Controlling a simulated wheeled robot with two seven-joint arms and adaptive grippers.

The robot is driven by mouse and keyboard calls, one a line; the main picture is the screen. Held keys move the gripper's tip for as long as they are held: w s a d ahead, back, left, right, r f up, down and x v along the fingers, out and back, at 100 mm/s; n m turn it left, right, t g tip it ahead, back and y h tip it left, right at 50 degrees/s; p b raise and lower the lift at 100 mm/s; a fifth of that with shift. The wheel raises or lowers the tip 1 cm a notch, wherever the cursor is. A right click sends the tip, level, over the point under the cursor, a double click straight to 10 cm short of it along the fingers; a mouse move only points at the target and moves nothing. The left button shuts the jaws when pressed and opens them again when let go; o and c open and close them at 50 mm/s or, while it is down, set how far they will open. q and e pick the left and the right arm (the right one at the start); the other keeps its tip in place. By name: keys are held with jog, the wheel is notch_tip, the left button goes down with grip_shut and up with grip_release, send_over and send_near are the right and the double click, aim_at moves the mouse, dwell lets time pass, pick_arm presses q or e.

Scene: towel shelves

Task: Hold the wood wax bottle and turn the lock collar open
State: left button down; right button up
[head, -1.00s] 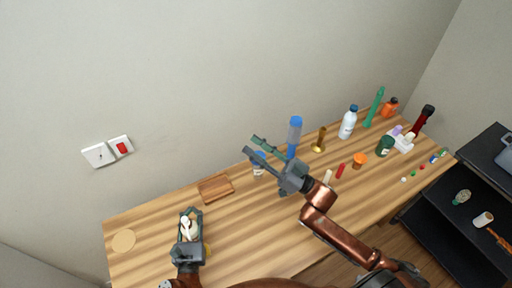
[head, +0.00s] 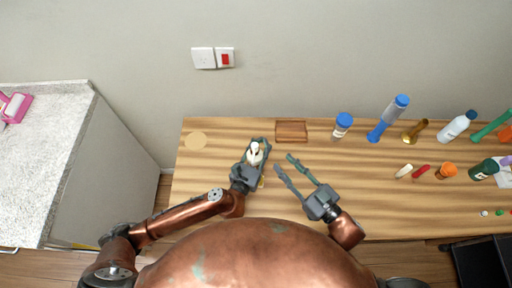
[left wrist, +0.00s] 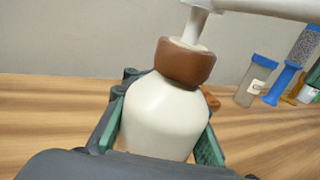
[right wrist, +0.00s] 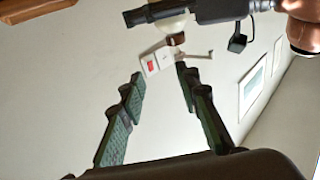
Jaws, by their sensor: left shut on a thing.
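The wood wax bottle (left wrist: 165,115) is a cream-white pump bottle with a brown collar (left wrist: 185,62) and a white pump head (left wrist: 197,22). My left gripper (head: 256,150) is shut around its body, with green pads on both sides, and holds it upright in the left wrist view. The bottle's pale top also shows in the head view (head: 254,154). My right gripper (head: 283,161) is open and empty, to the right of the bottle and apart from it. In the right wrist view, the collar (right wrist: 175,39) appears beyond the open fingers (right wrist: 160,78).
The table's left front is clear.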

aim_at(258, 152)
jog(key=shift+g, duration=0.3)
jog(key=w+a, duration=0.2)
jog(key=a, duration=0.1)
jog(key=w+a, duration=0.2)
jog(key=a, duration=0.1)
jog(key=w+a+f, duration=0.1)
jog(key=w+a, duration=0.1)
jog(key=a, duration=0.2)
jog(key=shift+w, duration=0.35)
grip_shut()
